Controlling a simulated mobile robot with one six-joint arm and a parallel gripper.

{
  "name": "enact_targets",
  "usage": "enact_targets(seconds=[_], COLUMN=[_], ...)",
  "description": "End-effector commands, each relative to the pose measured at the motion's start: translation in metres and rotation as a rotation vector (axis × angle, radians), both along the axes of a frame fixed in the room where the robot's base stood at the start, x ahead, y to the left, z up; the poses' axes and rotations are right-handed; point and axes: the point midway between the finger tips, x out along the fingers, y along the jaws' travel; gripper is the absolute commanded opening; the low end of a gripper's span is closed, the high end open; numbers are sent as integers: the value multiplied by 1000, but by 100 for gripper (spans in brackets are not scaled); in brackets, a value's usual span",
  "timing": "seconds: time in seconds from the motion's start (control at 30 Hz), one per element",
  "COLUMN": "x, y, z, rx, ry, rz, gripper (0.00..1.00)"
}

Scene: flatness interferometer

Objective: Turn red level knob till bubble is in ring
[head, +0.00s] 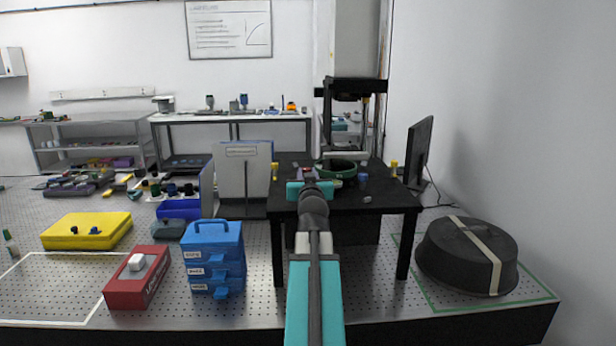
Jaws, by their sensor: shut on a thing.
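My arm reaches forward to the black table (390,198). My gripper (308,182), with teal parts, is at the table's front left part. A small red knob (308,172) shows just beyond the gripper, at its jaws. The gripper is shut on this knob, though the fingertips are mostly hidden behind the wrist. A dark green round part (340,169) sits on the table to the right of the gripper. The bubble and its ring cannot be made out at this size.
A blue knob (362,180) and a yellow knob (394,167) stand to the right, another yellow one (275,171) to the left. A monitor (419,152) is at right. A blue drawer box (213,255), red box (138,277) and black round cover (466,256) stand in front.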

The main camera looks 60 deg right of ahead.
Motion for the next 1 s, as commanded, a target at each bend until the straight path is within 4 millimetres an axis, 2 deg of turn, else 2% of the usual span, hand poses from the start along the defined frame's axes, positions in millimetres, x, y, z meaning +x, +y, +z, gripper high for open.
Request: enact_targets(seconds=[0.07,0.1,0.2,0.67,1.0], x=[1,1,1,-2,-17], y=[0,0,0,3,25], z=[1,1,1,0,-1], rx=[-1,-1,-1,-1,-1], ry=[-1,-1,-1,-1,-1], rz=[1,1,1,0,0], gripper=[1,29,43,43,43])
